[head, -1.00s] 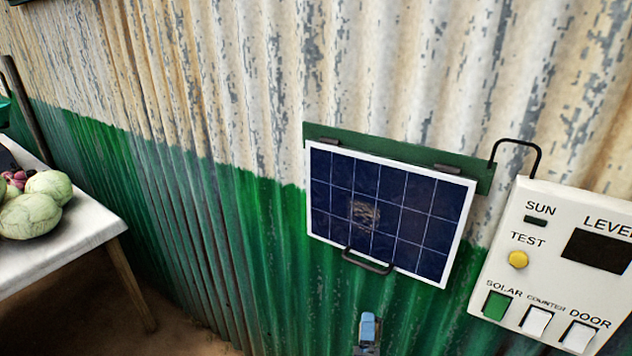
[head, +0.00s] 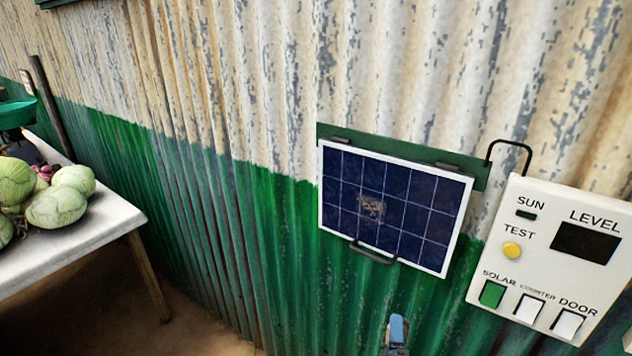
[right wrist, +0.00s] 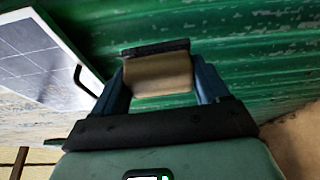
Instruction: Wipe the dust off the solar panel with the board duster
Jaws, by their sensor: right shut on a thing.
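The solar panel (head: 335,205), dark blue cells in a white frame, is mounted on the corrugated wall. A brownish dust patch (head: 371,207) lies left of its middle. In the head view my right gripper (head: 397,332) shows as a small blue finger at the bottom edge, below the panel and apart from it. In the right wrist view its two blue fingers are shut on the board duster (right wrist: 158,78), a tan block with a dark pad along its far side. The panel (right wrist: 40,60) shows at the upper left there. My left gripper is not in view.
A black handle (head: 373,254) juts from the panel's lower edge. A white control box (head: 550,260) with switches and a black handle on top hangs to the right. A table (head: 85,235) with cabbages (head: 60,205) stands at the left. The wall below the panel is clear.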

